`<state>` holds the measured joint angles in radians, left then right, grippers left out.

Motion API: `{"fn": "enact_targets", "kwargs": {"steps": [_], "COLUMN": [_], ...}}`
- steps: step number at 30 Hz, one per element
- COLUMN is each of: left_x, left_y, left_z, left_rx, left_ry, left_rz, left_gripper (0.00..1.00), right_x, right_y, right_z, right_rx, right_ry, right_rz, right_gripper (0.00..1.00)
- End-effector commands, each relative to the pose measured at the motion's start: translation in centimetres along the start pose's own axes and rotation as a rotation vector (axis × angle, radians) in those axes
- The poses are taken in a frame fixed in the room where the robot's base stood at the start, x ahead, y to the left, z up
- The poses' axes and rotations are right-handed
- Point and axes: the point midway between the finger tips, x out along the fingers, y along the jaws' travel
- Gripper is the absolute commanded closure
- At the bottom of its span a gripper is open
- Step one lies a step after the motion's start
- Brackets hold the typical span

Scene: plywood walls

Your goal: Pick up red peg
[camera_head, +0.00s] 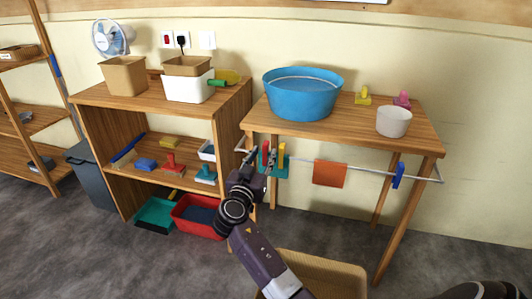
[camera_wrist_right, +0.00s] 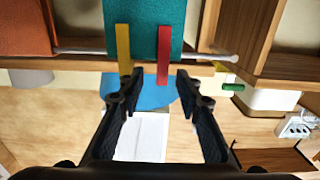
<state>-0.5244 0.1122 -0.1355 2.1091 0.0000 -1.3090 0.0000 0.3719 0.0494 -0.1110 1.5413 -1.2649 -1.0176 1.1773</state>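The red peg (camera_head: 265,152) clips a green cloth (camera_head: 279,170) to the rail in front of the right-hand table. In the right wrist view the red peg (camera_wrist_right: 164,55) stands upright against the cloth (camera_wrist_right: 145,28). A yellow peg (camera_head: 282,153) is on the same cloth, and it shows left of the red one in the wrist view (camera_wrist_right: 123,48). My right gripper (camera_head: 260,168) is open and empty close to the cloth. In the wrist view its fingertips (camera_wrist_right: 156,82) flank the red peg's near end; whether it lies between them in depth is unclear.
The rail (camera_head: 370,172) also carries an orange cloth (camera_head: 329,173) and a blue peg (camera_head: 398,175). A blue basin (camera_head: 302,95) and white pot (camera_head: 393,121) stand on the table. A wooden shelf (camera_head: 108,150) stands left; a tan basket (camera_head: 322,262) sits below.

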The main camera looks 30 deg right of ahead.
Motion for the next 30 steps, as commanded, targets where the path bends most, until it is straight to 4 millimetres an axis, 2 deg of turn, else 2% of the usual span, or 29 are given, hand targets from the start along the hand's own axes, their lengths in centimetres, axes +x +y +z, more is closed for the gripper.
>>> {"fn": "enact_targets", "kwargs": {"steps": [5, 9, 18, 27, 30], "left_x": [0.8, 0.9, 0.9, 0.9, 0.9], "left_y": [0.1, 0.1, 0.1, 0.1, 0.1], "left_z": [0.3, 0.2, 0.2, 0.2, 0.2], "left_rx": [0.001, 0.001, 0.001, 0.001, 0.001], "left_ry": [-0.007, -0.003, -0.003, -0.003, -0.003], "left_rz": [0.001, 0.001, 0.002, 0.002, 0.002], "left_gripper": [0.60, 0.60, 0.60, 0.60, 0.60], "right_x": [2.7, 4.4, 4.8, 4.8, 4.8], "right_y": [-0.2, -0.3, -0.3, -0.3, -0.3], "right_z": [-0.9, -0.7, -0.7, -0.6, -0.6], "right_rx": [-0.002, -0.003, -0.001, -0.002, -0.002], "right_ry": [0.002, -0.001, -0.001, -0.001, -0.002], "right_rz": [0.001, 0.000, -0.001, -0.002, -0.002], "right_gripper": [0.68, 0.68, 0.68, 1.00, 1.00]}}
